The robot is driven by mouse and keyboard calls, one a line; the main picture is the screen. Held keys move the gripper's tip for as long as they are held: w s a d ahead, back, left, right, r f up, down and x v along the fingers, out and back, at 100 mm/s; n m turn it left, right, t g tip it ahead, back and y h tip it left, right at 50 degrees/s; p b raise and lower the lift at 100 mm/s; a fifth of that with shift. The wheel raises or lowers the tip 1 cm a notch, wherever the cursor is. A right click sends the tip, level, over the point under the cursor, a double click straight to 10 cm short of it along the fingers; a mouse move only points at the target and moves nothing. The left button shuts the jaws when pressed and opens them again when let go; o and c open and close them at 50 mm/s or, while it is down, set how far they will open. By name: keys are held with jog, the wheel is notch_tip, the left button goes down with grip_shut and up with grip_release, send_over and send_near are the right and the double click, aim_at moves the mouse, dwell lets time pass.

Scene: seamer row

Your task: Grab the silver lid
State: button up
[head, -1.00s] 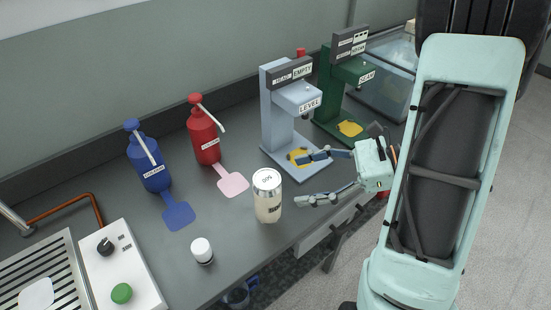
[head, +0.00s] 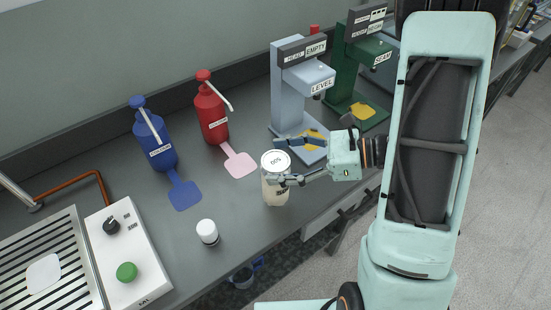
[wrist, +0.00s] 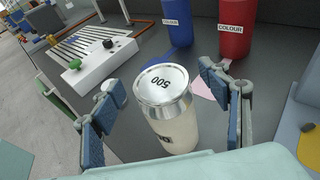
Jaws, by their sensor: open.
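The silver lid (head: 275,161) sits on top of a cream-coloured jar (head: 275,191) that stands upright near the front edge of the bench. In the wrist view the lid (wrist: 161,84), marked "500", is on the jar (wrist: 176,130). My gripper (head: 285,160) is open, with its fingers reaching around the jar's upper part. In the wrist view my gripper (wrist: 160,110) has one finger on each side of the jar, with gaps on both sides. One finger covers part of the jar in the head view.
Blue (head: 157,138) and red (head: 211,112) pump bottles stand behind, with a blue pad (head: 184,194) and pink pad (head: 240,165). A white-capped bottle (head: 207,232) stands at left front. The grey-blue LEVEL stand (head: 290,90) and green SEAM stand (head: 344,75) are at right. A control box (head: 130,250) is at left.

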jog(key=shift+w+a+f, duration=0.1)
jog(key=shift+a+f, duration=0.1)
jog(key=shift+a, duration=0.4)
jog(key=c, duration=0.8)
jog(key=shift+r, duration=0.15)
